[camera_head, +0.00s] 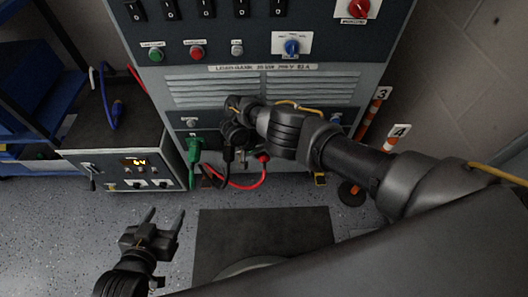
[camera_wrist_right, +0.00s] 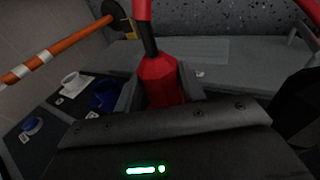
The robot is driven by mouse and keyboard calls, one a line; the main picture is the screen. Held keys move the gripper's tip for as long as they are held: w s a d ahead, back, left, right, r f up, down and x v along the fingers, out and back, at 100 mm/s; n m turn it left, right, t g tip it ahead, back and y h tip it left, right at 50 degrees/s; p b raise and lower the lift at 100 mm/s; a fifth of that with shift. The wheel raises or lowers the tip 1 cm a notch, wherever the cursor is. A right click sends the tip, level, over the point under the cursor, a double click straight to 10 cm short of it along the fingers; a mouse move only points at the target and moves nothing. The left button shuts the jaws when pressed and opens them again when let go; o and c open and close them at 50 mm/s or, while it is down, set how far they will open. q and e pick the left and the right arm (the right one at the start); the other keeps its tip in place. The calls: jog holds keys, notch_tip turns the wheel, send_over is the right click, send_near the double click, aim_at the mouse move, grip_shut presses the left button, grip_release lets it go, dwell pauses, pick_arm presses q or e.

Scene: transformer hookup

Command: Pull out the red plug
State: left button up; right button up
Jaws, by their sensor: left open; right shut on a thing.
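The red plug (camera_wrist_right: 160,80) sits between the two fingers of my right gripper (camera_wrist_right: 158,92) in the right wrist view, with its cable running up out of the picture. My right gripper is shut on it. In the head view a bit of the red plug (camera_head: 263,157) shows just below my right wrist, and its red cable loops down to the left. The right fingertips are hidden there by the wrist. I cannot tell whether the plug's front end is in a socket. My left gripper (camera_head: 160,222) is open and empty, low above the floor at the left.
A green plug (camera_head: 194,148) and a black plug (camera_head: 228,154) are on the grey load-bank cabinet (camera_head: 215,91), left of the red one. A smaller unit with a lit display (camera_head: 134,162) stands left. Orange-striped poles (camera_head: 372,110) stand right. A dark mat (camera_head: 262,228) lies on the floor.

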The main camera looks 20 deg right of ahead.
aim_at(264, 164)
jog(key=shift+s+a+p, duration=0.2)
jog(key=shift+s+p, duration=0.55)
jog(key=shift+p, duration=0.4)
jog(key=shift+s+a+p, duration=0.2)
jog(key=shift+s+p, duration=0.5)
jog(key=shift+p, duration=0.4)
jog(key=shift+s+a+r+p, duration=0.15)
jog(key=shift+s+p, duration=0.2)
jog(key=shift+p, duration=0.3)
jog(key=shift+s+a+p, duration=0.1)
jog(key=shift+s+p, duration=0.5)
jog(key=shift+p, duration=0.15)
jog(key=shift+s+a+p, duration=0.2)
jog(key=shift+s+p, duration=0.55)
jog(key=shift+s+a+p, duration=0.15)
jog(key=shift+s+p, duration=0.6)
